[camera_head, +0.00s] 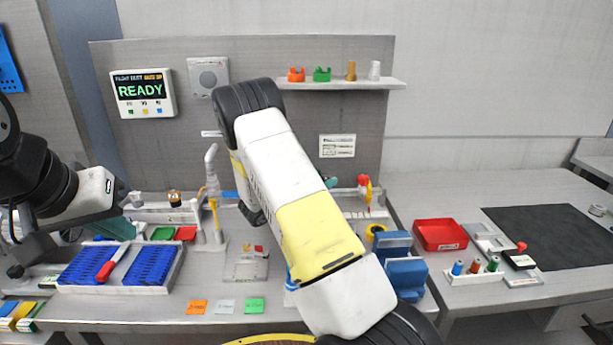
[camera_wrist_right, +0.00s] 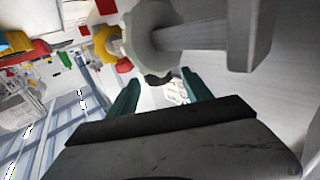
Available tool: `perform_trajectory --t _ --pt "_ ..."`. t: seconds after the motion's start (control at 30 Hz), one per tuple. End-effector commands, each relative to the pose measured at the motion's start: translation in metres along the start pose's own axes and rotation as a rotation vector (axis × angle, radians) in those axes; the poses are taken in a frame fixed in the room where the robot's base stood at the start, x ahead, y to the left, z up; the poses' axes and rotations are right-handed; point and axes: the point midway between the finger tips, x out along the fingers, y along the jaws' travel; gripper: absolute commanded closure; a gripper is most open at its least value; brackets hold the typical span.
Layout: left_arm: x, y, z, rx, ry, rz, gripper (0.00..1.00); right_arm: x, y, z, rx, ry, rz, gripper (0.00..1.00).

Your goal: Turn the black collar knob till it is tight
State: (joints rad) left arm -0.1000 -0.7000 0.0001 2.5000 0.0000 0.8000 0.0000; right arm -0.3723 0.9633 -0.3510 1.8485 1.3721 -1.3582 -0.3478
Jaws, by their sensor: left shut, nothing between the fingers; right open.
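In the right wrist view, a small black knob (camera_wrist_right: 158,79) sits below a pale round flange (camera_wrist_right: 152,38) on a thick grey shaft. I take it for the collar knob. My right gripper (camera_wrist_right: 161,83) is open, its two teal fingers apart, with the knob between or just beyond their tips. I cannot tell whether they touch it. In the head view my right arm hides most of this gripper and I cannot make out the knob. My left gripper (camera_head: 122,226) is shut and empty above the blue racks at the left.
Blue racks (camera_head: 87,266) with a red tool stand below my left gripper. A red tray (camera_head: 440,235), blue blocks (camera_head: 405,275) and a small bottle rack (camera_head: 475,277) lie to the right. A READY panel (camera_head: 143,93) hangs on the back wall. A shelf (camera_head: 340,84) holds small fittings.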

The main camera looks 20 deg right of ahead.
Motion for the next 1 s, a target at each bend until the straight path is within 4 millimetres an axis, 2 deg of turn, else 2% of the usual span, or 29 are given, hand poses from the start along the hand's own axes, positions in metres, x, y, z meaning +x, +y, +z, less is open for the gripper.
perform_trajectory --t 0.17,0.43,0.47,0.73,1.0 --pt "0.000 0.000 0.000 0.000 0.000 0.000 1.00 0.015 0.000 0.000 -0.001 0.000 -0.001 0.42" --pt "0.000 0.000 0.000 0.000 0.000 0.000 1.00 0.017 0.000 0.000 0.000 -0.001 -0.001 0.42" --pt "0.000 0.000 0.000 0.000 0.000 0.000 1.00 0.017 0.000 0.000 0.000 -0.001 -0.001 0.46" --pt "0.000 0.000 0.000 0.000 0.000 0.000 1.00 0.016 0.000 0.000 0.000 -0.001 -0.001 0.99" --pt "0.000 0.000 0.000 0.000 0.000 0.000 1.00 0.016 0.001 0.000 0.000 -0.001 -0.023 1.00"
